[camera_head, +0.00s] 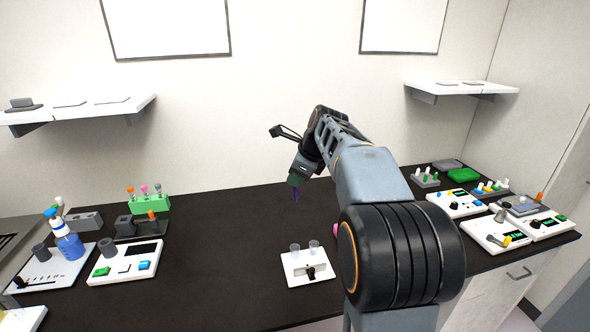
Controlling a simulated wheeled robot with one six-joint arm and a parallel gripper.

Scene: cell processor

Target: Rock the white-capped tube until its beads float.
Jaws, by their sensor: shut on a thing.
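My gripper (296,193) is above the middle of the dark bench, pointing down, well behind the small white stand. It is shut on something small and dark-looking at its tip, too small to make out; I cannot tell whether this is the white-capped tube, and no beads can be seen. Racks at the right also hold small tubes, some with white caps (480,187).
A small white stand (296,274) with two clear cups and a black knob sits at the front middle. White devices (105,268) and a blue bottle (69,246) stand at left. More white devices (487,241) stand at right. The middle bench (240,240) is clear.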

